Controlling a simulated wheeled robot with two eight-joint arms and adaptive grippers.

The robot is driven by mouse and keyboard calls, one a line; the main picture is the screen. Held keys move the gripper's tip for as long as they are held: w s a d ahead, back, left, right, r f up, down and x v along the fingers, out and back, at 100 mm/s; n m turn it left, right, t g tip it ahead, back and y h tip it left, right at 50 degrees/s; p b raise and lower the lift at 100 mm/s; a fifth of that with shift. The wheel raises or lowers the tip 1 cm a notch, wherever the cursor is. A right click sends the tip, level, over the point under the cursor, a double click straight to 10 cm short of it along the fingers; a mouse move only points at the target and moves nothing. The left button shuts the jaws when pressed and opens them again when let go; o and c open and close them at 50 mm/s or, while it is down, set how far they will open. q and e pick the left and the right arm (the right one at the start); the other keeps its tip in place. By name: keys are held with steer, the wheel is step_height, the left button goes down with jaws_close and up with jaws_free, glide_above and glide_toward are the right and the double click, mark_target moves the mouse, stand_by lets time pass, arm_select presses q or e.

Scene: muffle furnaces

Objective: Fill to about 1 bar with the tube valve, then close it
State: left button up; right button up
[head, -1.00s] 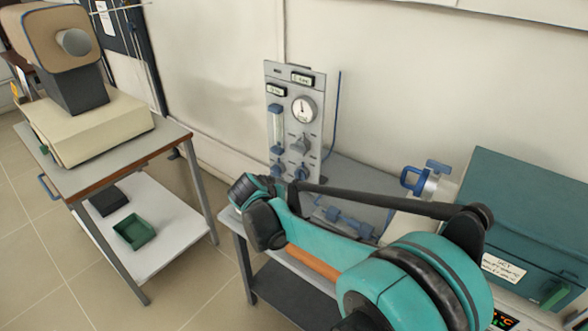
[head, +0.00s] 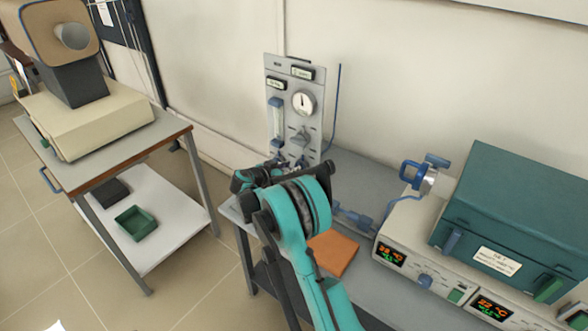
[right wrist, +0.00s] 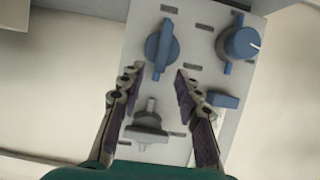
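A grey gas panel (head: 314,133) stands against the wall, with a round dial gauge (head: 303,103) whose needle points about straight up; its scale is too small to read. The right wrist view shows a blue lever valve (right wrist: 162,47), a round blue knob (right wrist: 240,43) and a grey handle (right wrist: 148,125). No readable label tells me which is the tube valve. My right gripper (right wrist: 158,78) is open and empty, its fingertips just below and to either side of the blue lever valve in that view. In the head view my right arm hides much of the panel's bottom. My left gripper is not visible.
Right of the panel, a teal furnace (head: 515,215) sits on a pale control base near a metal fitting with a blue handle (head: 425,175). An orange block (head: 332,253) lies on the grey bench. A cart (head: 110,150) stands left, with floor between it and the bench.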

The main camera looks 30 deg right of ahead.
steer(key=shift+b+x, duration=0.3)
steer(key=shift+x, duration=1.1)
jaws_close()
